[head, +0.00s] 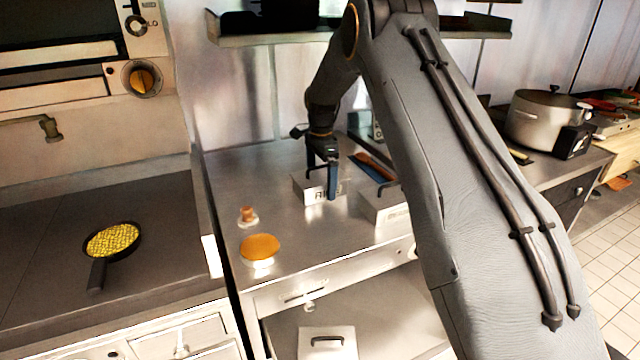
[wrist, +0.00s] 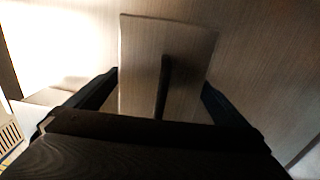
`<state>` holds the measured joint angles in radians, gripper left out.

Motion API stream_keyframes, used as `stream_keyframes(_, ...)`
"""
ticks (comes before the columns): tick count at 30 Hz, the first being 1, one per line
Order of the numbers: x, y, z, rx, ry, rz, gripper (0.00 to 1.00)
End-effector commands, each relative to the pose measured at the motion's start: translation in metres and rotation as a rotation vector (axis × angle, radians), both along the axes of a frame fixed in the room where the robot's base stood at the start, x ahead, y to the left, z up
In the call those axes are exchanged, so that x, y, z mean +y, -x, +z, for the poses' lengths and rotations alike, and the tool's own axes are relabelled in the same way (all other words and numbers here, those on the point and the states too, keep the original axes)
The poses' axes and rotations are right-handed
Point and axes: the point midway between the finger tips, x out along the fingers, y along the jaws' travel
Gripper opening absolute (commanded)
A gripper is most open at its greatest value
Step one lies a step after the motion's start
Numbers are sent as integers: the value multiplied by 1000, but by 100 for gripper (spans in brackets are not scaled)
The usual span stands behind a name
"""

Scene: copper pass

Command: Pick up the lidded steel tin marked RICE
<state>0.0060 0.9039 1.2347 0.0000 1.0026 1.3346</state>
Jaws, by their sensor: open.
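The steel tin (head: 303,189) stands on the steel counter, with a label partly covered by my gripper; only part of the lettering shows. My gripper (head: 322,184) is open, pointing down at this tin, with one blue finger in front of it. In the wrist view the square lid (wrist: 140,60) with its dark bar handle (wrist: 165,75) lies between the two spread jaws (wrist: 160,98). I cannot tell whether the fingers touch the tin.
A second labelled lidded tin (head: 384,211) stands close on the right, partly behind my arm. An orange-topped item (head: 260,247) and a small brown one (head: 247,215) are at the front left. Another lidded tin (head: 327,345) sits on the lower shelf.

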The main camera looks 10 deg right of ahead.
Motion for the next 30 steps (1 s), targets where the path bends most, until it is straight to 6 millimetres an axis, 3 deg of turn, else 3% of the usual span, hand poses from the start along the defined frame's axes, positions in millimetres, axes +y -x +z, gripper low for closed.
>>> stream_keyframes(2, 0, 0, 0, 0, 0, 0, 98)
stream_keyframes(12, 0, -1, 2, -2, 0, 0, 43)
stream_keyframes(22, 0, -1, 10, -3, 0, 0, 43)
stream_keyframes(30, 0, -2, 55, -6, 0, 0, 43)
